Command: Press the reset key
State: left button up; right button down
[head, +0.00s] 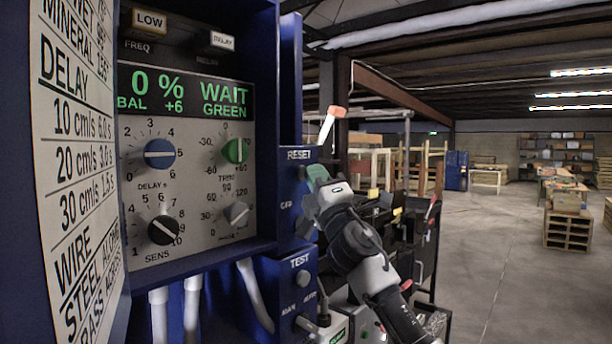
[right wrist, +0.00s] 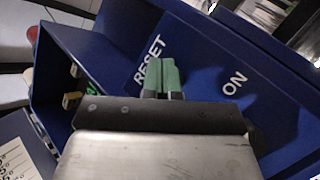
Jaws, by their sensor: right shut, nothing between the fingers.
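The RESET label (head: 299,155) is on the narrow blue panel to the right of the display box in the head view. My right gripper (head: 317,174) is shut and empty, its green fingertips just below and right of that label. In the right wrist view the shut green fingers (right wrist: 163,77) point at the blue face beside the word RESET (right wrist: 150,60). The reset key itself is largely hidden by the fingers, and I cannot tell whether they touch it. My left gripper is not in view.
The display (head: 186,96) reads WAIT GREEN, with several knobs below. A TEST box (head: 290,290) sits under the reset panel. An orange-tipped lever (head: 328,128) rises just above my gripper. Open floor (head: 510,270) lies to the right.

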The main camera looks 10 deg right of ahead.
jog(key=shift+s+d+p, duration=0.6)
jog(key=shift+s+p, duration=0.05)
jog(key=shift+p, duration=0.15)
jog(key=s+d+p, duration=0.3)
jog(key=shift+s+d, duration=0.25)
jog(key=shift+s, duration=0.05)
jog(key=shift+f, duration=0.1)
dwell(0.5)
